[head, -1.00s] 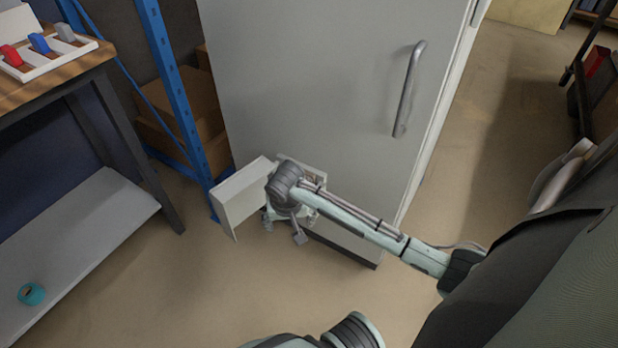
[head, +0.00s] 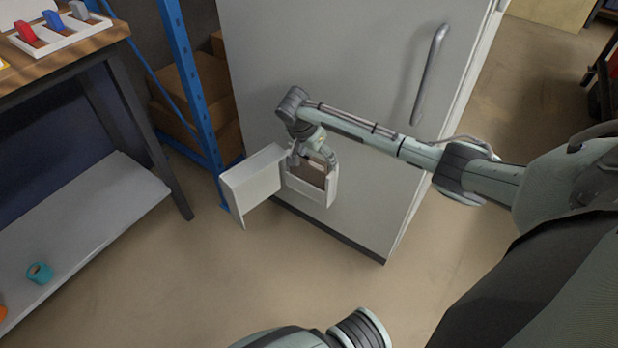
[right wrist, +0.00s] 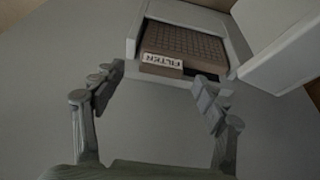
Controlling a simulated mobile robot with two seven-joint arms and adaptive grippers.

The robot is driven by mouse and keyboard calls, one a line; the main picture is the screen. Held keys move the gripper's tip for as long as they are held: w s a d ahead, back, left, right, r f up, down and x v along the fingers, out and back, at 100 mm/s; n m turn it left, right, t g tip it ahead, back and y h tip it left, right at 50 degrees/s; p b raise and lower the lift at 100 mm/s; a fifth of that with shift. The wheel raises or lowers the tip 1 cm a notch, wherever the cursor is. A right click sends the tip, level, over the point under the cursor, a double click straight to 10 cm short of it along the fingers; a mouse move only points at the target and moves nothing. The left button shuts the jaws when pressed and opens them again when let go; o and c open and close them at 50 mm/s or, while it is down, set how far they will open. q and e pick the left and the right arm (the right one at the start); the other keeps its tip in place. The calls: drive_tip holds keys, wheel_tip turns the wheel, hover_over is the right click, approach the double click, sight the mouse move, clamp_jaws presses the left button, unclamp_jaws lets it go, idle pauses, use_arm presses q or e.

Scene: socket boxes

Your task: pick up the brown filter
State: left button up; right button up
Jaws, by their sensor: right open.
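The brown filter (right wrist: 185,50) sits inside a small white box (right wrist: 133,25) fixed low on the grey cabinet door. It has a grid face and a white label reading FILTER, upside down in the right wrist view. In the head view the filter (head: 308,172) shows partly in the open white box (head: 312,192). The box's cover (head: 252,180) stands swung open to the left. My right gripper (right wrist: 158,82) is open, with its fingers spread to either side of the filter's near edge. Contact cannot be told. My left gripper is not in view.
The grey cabinet (head: 345,70) has a vertical handle (head: 430,75). A blue shelf upright (head: 190,85) stands left of the box cover. A workbench with a white tray (head: 62,38) is at the far left, and a teal roll (head: 40,273) lies on its lower shelf.

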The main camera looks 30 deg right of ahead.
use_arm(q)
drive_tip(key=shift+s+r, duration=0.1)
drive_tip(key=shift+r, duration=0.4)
use_arm(e)
drive_tip(key=shift+w+d+f, duration=0.1)
drive_tip(key=shift+d+f, duration=0.05)
drive_tip(key=shift+f, duration=0.35)
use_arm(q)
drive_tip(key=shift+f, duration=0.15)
use_arm(e)
drive_tip(key=c, duration=1.2)
drive_tip(key=shift+o, duration=0.2)
drive_tip(key=shift+r, duration=0.1)
